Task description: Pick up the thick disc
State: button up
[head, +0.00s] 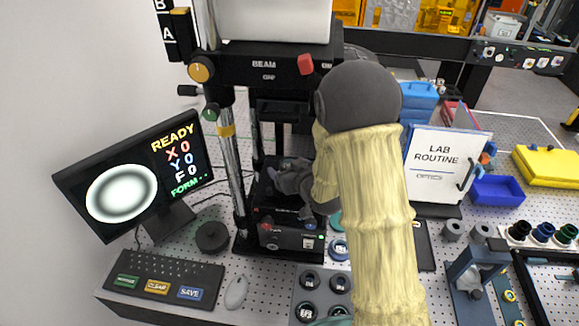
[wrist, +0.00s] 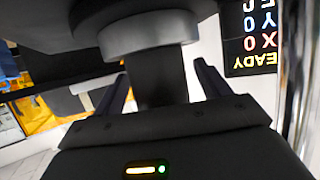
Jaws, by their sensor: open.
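My gripper (head: 286,178) reaches into the frame of the interferometer (head: 290,58), over its lower stage. In the wrist view, which is upside down, the two dark fingers of my gripper (wrist: 160,88) stand apart. A thick grey round rim (wrist: 150,35) lies beyond the fingers, with a dark upright part between them. I cannot tell whether this rim is the thick disc. My arm and gripper hide most of the stage in the head view. A dark round disc (head: 212,237) lies on the bench left of the interferometer.
A monitor (head: 135,178) reading READY stands at left, above a keypad (head: 165,284) and a mouse (head: 236,292). A tray of round pieces (head: 308,292) is in front. The LAB ROUTINE sign (head: 438,165) and a blue bin (head: 496,189) stand at right. Instrument posts are close around my gripper.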

jog(key=shift+w+a+f, duration=0.25)
jog(key=shift+w, duration=0.25)
jog(key=c, duration=1.2)
jog(key=shift+r, duration=0.15)
jog(key=shift+c, duration=0.2)
